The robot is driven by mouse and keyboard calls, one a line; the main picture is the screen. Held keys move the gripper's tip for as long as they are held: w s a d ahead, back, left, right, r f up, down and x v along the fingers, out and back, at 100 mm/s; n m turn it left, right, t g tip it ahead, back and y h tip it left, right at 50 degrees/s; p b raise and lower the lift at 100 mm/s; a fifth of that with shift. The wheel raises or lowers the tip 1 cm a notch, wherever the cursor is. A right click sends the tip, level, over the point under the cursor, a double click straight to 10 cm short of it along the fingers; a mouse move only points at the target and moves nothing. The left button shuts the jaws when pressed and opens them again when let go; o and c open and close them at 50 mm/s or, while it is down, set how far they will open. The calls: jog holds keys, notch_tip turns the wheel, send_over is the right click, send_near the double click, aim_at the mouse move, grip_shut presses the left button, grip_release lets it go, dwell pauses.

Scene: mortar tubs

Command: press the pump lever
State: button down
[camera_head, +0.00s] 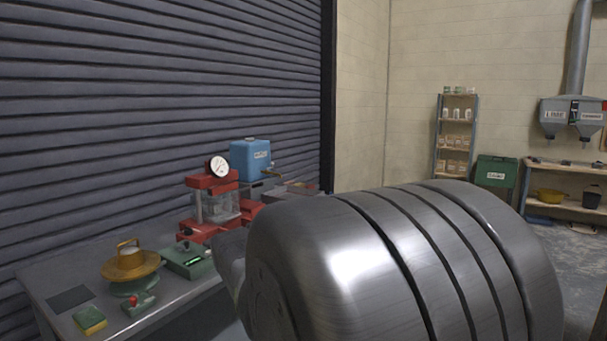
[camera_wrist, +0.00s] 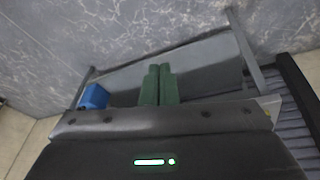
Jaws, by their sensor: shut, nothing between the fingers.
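The blue pump box (camera_head: 250,158) stands on the bench behind the red press, in the head view. A small dark lever-like part (camera_head: 271,172) sticks out at its right side, but it is too small to make out clearly. My gripper (camera_wrist: 158,84) shows in the wrist view with its two green fingers shut together and nothing between them. A blue block (camera_wrist: 95,97) lies left of the fingers there; I cannot tell whether it is the pump. The gripper does not show in the head view, where my large metal arm link covers the middle.
The red press (camera_head: 206,232) with a round gauge (camera_head: 219,167) stands on the grey bench (camera_head: 170,306). A brass-topped device (camera_head: 130,262), a green box (camera_head: 188,261) and a yellow-green block (camera_head: 89,320) are at the left. A ribbed shutter (camera_head: 150,100) rises behind. Shelves (camera_head: 456,135) stand far right.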

jog(key=w+a+r+n+t+y+p, duration=0.1)
jog(key=w+a+r+n+p, duration=0.2)
jog(key=a+r, duration=0.9)
notch_tip(320, 180, up, 3)
jog(key=p, duration=0.2)
jog(key=shift+y+p, duration=0.3)
jog(key=shift+a, duration=0.1)
